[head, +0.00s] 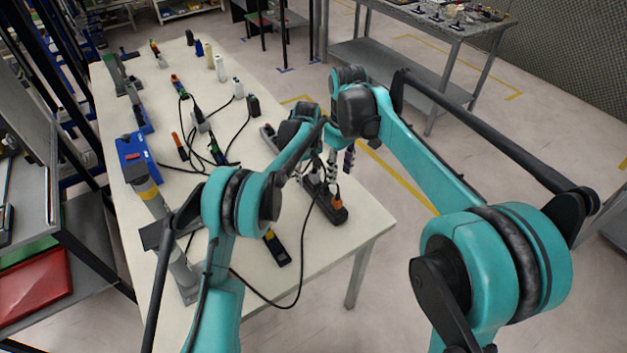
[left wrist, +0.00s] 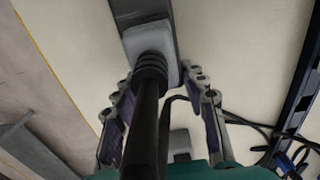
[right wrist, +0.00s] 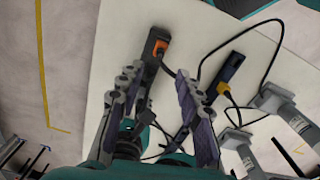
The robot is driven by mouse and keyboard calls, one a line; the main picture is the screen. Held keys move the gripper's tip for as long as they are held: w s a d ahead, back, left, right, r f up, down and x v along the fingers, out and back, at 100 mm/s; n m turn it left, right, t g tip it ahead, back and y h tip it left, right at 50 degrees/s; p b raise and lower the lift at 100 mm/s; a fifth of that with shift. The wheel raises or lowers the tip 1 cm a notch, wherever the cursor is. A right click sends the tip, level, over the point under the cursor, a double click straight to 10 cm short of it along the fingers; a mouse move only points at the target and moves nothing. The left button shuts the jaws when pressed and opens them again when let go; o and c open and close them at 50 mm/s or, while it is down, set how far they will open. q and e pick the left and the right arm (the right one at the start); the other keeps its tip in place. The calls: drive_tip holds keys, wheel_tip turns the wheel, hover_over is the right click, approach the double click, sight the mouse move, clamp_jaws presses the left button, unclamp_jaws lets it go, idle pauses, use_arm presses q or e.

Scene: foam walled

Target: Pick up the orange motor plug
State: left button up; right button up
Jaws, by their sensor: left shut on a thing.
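An orange plug (head: 335,201) sits at the near end of a dark power strip (head: 325,208) on the table. The orange plug also shows in the right wrist view (right wrist: 161,47), with a black cable leading from it. My left gripper (head: 302,172) is over the strip; in the left wrist view its fingers (left wrist: 160,108) are around a black ribbed plug (left wrist: 150,68) whose grey body meets the dark strip. My right gripper (head: 332,172) is above the strip near the orange plug. In the right wrist view its fingers (right wrist: 155,82) are apart, with the orange plug beyond their tips.
Loose black cables (head: 205,150) and several small tools lie on the white table (head: 340,260). A blue vise-like tool (head: 135,155) stands at the left. A yellow-and-black device (head: 277,248) lies near the strip. The table's right edge is close to the strip.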

sight(338, 190)
drive_tip(key=s+r+n+t, duration=0.1)
drive_tip(key=s+n+t, duration=0.1)
drive_tip(key=n, duration=1.2)
drive_tip(key=s+r+n+t, duration=0.1)
drive_tip(key=s+n+t, duration=0.15)
drive_tip(key=n, duration=1.05)
drive_tip(key=x, duration=1.1)
drive_tip(key=shift+w+f, duration=0.15)
drive_tip(key=shift+f, duration=0.15)
clamp_jaws()
